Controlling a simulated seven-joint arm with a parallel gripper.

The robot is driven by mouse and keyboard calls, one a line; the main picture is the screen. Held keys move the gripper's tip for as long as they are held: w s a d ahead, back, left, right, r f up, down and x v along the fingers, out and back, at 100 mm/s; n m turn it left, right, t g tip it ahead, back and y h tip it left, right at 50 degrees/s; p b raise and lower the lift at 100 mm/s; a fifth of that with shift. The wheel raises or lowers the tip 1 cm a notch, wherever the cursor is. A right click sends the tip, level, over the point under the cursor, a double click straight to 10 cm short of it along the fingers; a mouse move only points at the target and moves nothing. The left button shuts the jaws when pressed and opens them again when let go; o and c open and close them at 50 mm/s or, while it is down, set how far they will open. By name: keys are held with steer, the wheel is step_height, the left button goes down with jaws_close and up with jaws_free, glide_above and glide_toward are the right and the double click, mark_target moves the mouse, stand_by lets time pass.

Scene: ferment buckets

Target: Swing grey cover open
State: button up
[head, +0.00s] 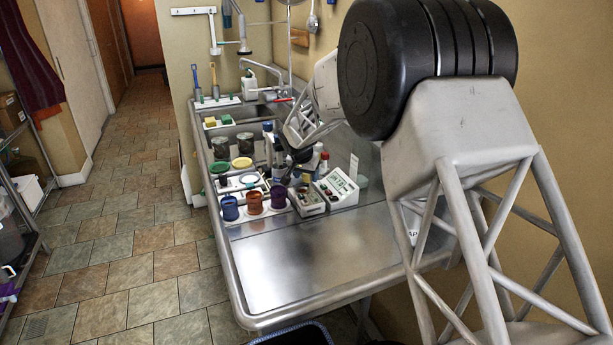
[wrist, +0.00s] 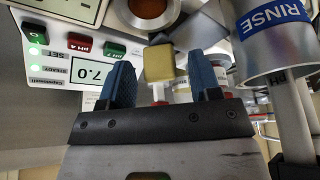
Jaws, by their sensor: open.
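My gripper (wrist: 161,84) is open, with its two blue fingertips apart. A tan square block (wrist: 159,63) shows between the fingertips, but I cannot tell whether they touch it. A dark grey flat piece (wrist: 192,24) lies just beyond the fingers, beside a round well with a brown inside (wrist: 150,8); it may be the grey cover, but its hinge and position are unclear. The white meter (wrist: 62,75) with red and green buttons and a 7.0 reading is at left. In the head view my gripper (head: 295,160) is above the bench's instruments, where the cover cannot be made out.
A grey cylinder marked RINSE (wrist: 272,45) stands close at right in the wrist view. Blue (head: 229,208), orange (head: 254,203) and purple (head: 278,198) cups stand left of two meters (head: 308,202) (head: 339,188). The steel bench (head: 310,265) is clear in front.

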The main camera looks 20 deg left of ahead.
steer(key=v, duration=0.7)
stand_by(0.5)
steer(key=shift+r, duration=0.1)
steer(key=s+d+r, duration=0.4)
steer(key=s+d, duration=0.1)
steer(key=d, duration=0.7)
steer(key=s+d+r, duration=0.5)
steer(key=s+d, duration=0.1)
steer(key=d, duration=0.6)
steer(key=s+d+r, duration=0.4)
steer(key=s+d, duration=0.1)
steer(key=d, duration=0.6)
steer(key=s+d+g, duration=0.1)
steer(key=s+d, duration=1.2)
steer(key=s, duration=0.2)
steer(key=s+d+f, duration=0.2)
steer(key=s+d, duration=0.1)
steer(key=s, duration=0.6)
steer(key=s+d+f, duration=0.2)
steer(key=s+d, duration=0.2)
steer(key=s, duration=0.6)
steer(key=shift+d+f+g, duration=0.3)
steer(key=shift+f+g, duration=0.05)
steer(key=shift+g, duration=0.05)
